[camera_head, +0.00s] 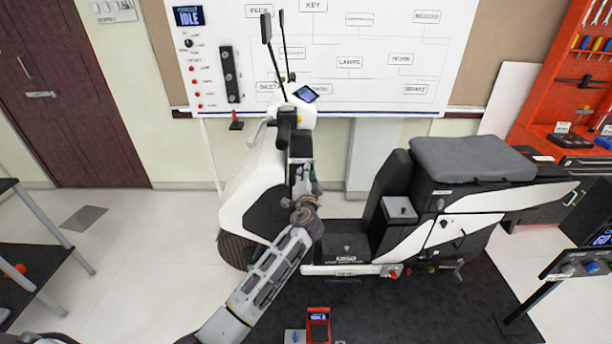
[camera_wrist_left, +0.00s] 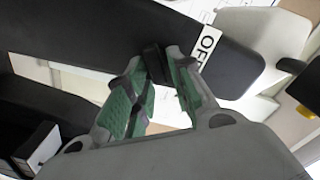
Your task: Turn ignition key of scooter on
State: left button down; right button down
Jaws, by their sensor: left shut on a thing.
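The white and black scooter (camera_head: 262,170) stands on a dark mat, its front end to the left. My left gripper (camera_head: 302,178) is at the black inner panel below the handlebar. In the left wrist view the green-padded fingers of my left gripper (camera_wrist_left: 158,85) are shut on a small black piece, the ignition key (camera_wrist_left: 153,62). In the head view the key is hidden by my gripper. My right gripper is not seen.
A whiteboard (camera_head: 350,60) with a diagram stands behind the scooter. The scooter's seat (camera_head: 470,158) is to the right of my arm. A small red device (camera_head: 318,325) stands at the front of the mat. An orange tool panel (camera_head: 575,70) is at the far right.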

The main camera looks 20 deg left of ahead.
pick_arm(q)
jog(key=shift+f+m, duration=0.1)
jog(key=shift+m, duration=0.4)
jog(key=shift+d, duration=0.1)
jog(key=c, duration=1.5)
grip_release()
jog(key=shift+s, duration=0.15)
jog(key=v, duration=1.1)
jog(key=shift+s+d, duration=0.15)
jog(key=shift+s, duration=0.15)
